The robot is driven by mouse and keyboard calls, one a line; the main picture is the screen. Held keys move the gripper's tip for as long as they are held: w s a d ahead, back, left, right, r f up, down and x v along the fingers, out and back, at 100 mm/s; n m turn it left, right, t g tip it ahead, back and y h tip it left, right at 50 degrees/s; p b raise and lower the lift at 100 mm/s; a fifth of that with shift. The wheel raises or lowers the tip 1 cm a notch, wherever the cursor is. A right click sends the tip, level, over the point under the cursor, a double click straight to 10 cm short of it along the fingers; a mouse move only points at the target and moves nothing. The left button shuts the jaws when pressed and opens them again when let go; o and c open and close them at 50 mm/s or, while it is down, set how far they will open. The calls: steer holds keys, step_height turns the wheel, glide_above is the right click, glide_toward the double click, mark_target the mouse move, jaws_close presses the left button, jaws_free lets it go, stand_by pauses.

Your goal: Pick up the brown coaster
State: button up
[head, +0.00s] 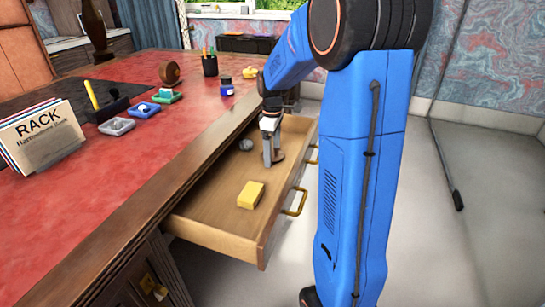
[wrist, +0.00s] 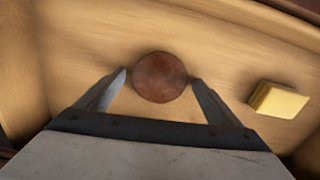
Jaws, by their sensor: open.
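The brown coaster (wrist: 160,77) is a round, flat reddish-brown disc on the wooden floor of the open drawer (head: 218,219). In the wrist view it lies between the two fingertips of my gripper (wrist: 159,76), one on its left and one on its right. The fingers are open and hold nothing; whether a tip touches the coaster's edge is hard to tell. In the head view my gripper (head: 271,160) points down into the drawer and mostly hides the coaster.
A yellow block (head: 250,194) lies in the drawer nearer the front, and a small grey thing (head: 245,144) lies behind. The drawer walls surround my gripper. The red desk top (head: 150,165) on the left holds a card rack (head: 41,137), a pen cup (head: 209,65) and several small items.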

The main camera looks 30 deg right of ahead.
steer(key=c, duration=1.1)
steer(key=shift+o, duration=0.2)
